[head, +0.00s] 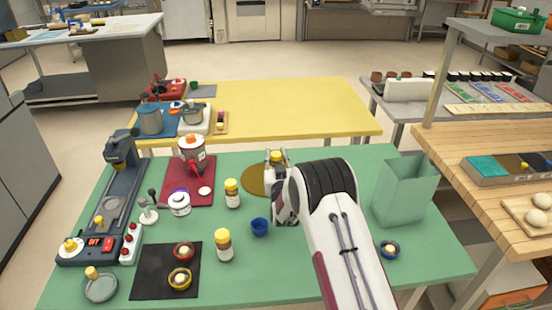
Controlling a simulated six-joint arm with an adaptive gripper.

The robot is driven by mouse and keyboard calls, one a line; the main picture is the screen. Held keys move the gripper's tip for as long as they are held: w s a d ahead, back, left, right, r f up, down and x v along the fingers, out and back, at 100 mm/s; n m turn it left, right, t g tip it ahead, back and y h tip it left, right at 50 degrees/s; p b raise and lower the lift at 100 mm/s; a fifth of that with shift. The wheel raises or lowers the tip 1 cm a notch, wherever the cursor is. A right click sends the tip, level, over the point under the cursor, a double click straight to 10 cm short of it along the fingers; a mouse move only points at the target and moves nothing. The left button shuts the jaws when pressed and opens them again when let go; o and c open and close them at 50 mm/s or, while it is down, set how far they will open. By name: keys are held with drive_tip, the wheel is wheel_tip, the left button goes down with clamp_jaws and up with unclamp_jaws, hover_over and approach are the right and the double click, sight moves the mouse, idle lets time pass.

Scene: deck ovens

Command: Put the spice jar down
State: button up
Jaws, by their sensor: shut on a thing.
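My gripper (277,163) is shut on a spice jar with a yellow cap (277,155). It is over the right part of a round brown mat (252,180) on the green table (330,240). Most of the held jar is hidden by the gripper, and I cannot tell whether its base touches the mat. Two similar yellow-capped jars, one white and yellow (232,194) and one farther forward (224,246), stand upright on the green table to the left.
A small blue cup (260,227) stands left of my arm. A tall pale green open container (405,190) is at the right. A red mat (178,195) bears a red-and-white pot (192,155). A black mat (150,270) holds small bowls. Table room between jars and arm is narrow.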

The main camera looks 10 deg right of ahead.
drive_tip(key=shift+f, duration=0.5)
drive_tip(key=shift+f, duration=0.1)
drive_tip(key=o, duration=1.1)
drive_tip(key=shift+o, duration=0.2)
drive_tip(key=shift+s, duration=0.1)
drive_tip(key=shift+s, duration=0.7)
drive_tip(key=s, duration=1)
drive_tip(key=shift+s, duration=0.2)
